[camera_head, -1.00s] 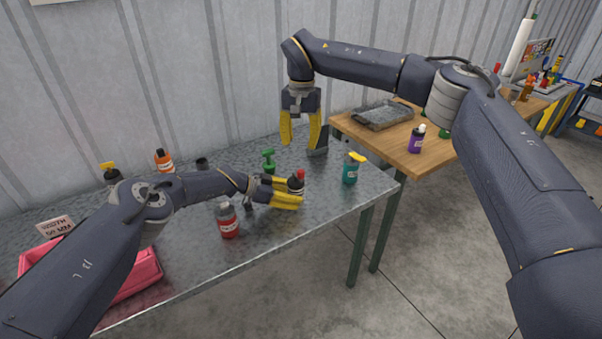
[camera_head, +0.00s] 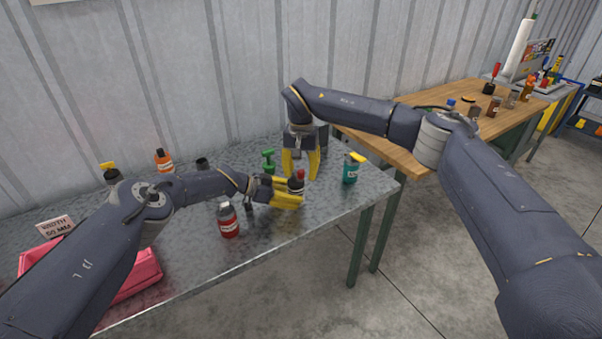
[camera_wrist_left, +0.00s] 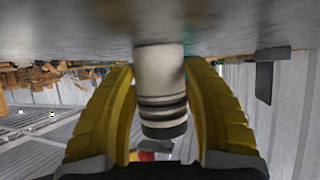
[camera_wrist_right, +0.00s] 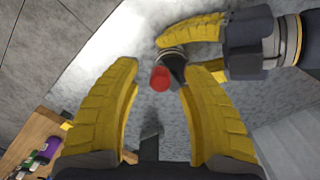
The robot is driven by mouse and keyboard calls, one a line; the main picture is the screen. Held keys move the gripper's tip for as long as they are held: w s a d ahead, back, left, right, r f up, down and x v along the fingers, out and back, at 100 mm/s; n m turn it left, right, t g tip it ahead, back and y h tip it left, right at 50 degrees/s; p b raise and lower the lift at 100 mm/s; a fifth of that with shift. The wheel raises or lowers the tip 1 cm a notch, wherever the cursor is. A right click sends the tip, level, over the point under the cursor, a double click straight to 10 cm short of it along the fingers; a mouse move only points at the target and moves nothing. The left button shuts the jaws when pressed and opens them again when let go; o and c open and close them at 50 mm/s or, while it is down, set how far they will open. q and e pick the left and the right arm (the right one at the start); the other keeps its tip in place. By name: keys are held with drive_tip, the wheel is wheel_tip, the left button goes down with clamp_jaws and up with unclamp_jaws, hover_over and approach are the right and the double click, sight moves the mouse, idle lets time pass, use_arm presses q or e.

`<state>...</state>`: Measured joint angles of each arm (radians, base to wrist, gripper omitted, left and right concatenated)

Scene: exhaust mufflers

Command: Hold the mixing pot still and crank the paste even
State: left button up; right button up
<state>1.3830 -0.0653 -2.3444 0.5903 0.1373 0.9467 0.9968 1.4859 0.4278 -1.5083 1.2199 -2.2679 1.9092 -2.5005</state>
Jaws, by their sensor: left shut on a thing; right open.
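The mixing pot (camera_head: 297,184) is a small pot with a dark upper part and a red knob on top, upright on the metal bench. My left gripper (camera_head: 284,193) is shut around it from the left. In the left wrist view, its pale, dark-banded body (camera_wrist_left: 160,85) sits between the yellow fingers. My right gripper (camera_head: 301,168) is open, pointing down just above and behind the pot. In the right wrist view, the red crank knob (camera_wrist_right: 160,78) shows in the gap between the open fingers, apart from them. The paste inside is hidden.
A red-brown bottle (camera_head: 228,220) stands in front of my left wrist. A teal spray bottle (camera_head: 351,169) is to the right, a green one (camera_head: 268,160) behind. A pink bin (camera_head: 135,275) lies at front left. A wooden table (camera_head: 470,95) with several bottles adjoins.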

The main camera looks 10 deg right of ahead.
drive_tip(key=shift+f, duration=0.3)
clamp_jaws()
idle(0.3)
